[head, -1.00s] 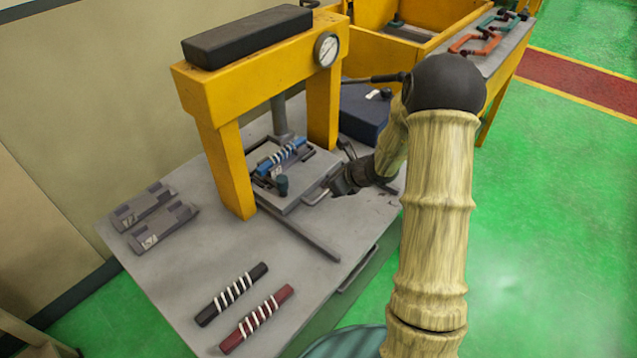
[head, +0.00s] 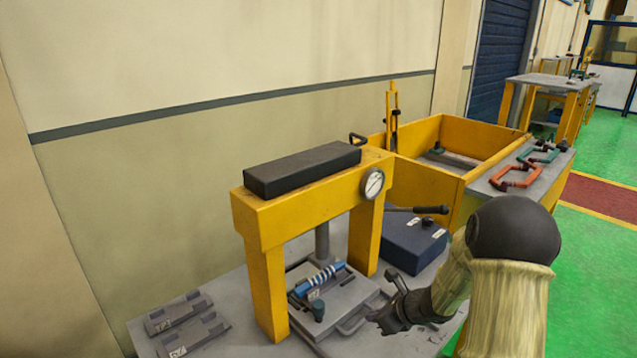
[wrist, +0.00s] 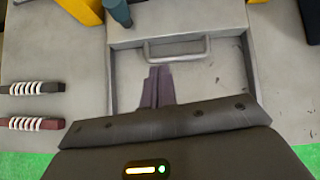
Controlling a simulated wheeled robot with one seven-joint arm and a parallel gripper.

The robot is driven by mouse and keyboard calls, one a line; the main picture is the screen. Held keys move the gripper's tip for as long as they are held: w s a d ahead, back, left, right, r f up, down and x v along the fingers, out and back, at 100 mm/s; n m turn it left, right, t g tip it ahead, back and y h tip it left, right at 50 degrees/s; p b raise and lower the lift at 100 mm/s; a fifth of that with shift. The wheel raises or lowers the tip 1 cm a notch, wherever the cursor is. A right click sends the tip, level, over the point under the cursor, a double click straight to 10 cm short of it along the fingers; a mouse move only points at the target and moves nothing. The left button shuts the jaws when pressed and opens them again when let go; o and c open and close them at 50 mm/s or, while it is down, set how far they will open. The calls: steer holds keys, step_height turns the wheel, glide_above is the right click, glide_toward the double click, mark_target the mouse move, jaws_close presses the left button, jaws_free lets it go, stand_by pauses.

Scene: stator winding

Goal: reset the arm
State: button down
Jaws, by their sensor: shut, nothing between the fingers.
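My arm reaches in from the right in the head view. My gripper (head: 382,318) is shut and empty beside the front handle of the press's sliding plate (head: 335,305). In the wrist view the closed fingers (wrist: 157,85) point toward the metal handle (wrist: 178,48); I cannot tell whether they touch it. A blue coil with white bands (head: 320,278) lies on the plate under the yellow press frame (head: 262,240).
Black (wrist: 33,88) and red (wrist: 30,123) banded coils lie on the table at left in the wrist view. Two grey holders (head: 178,315) sit left of the press. A dark blue box (head: 412,245) stands right of it. A yellow bin (head: 430,180) is behind.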

steer(key=s+r+n+g+h+p, duration=0.1)
steer(key=s+r+n+h, duration=0.1)
steer(key=s+r+n, duration=0.2)
steer(key=s+a+r+n+g+h+p, duration=0.1)
steer(key=s+r+n, duration=0.4)
steer(key=s+n, duration=0.5)
steer(key=s+a+r+n+g+h+p, duration=0.1)
steer(key=s+r+n+h+p, duration=0.1)
steer(key=s+n, duration=0.5)
steer(key=shift+s+a+r+n+g+h+p, duration=0.15)
steer(key=shift+r+n+g+h+p, duration=0.3)
steer(key=shift+r+n, duration=1.65)
steer(key=shift+f+n, duration=0.9)
